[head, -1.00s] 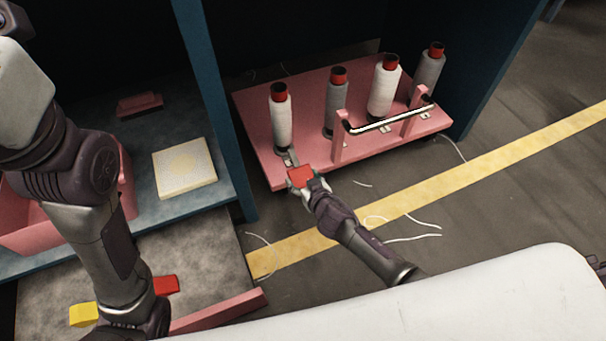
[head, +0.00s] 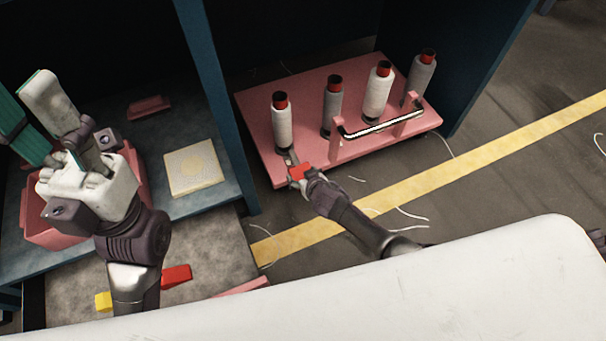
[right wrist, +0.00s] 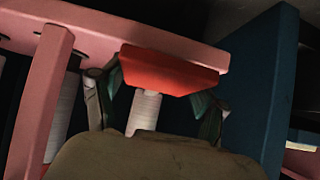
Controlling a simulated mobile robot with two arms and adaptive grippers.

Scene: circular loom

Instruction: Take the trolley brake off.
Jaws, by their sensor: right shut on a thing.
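The pink trolley (head: 305,98) stands in the bay between blue posts and carries several bobbins. Its brake lever is a short metal strip with a red pad (head: 300,173) at the trolley's front left corner. My right gripper (head: 298,176) is shut on the red pad. In the right wrist view the red pad (right wrist: 170,70) sits between the green-lined fingers, below the pink deck edge. My left gripper (head: 38,118) is raised at the far left of the head view, its green-lined fingers apart and empty.
A black-and-white handle bar (head: 384,124) stands on pink posts at the trolley's front. A blue post (head: 212,100) is left of it. A pink bin (head: 50,222) and a cream pad (head: 193,168) are on the left shelf. Loose threads lie on the floor by the yellow line (head: 470,165).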

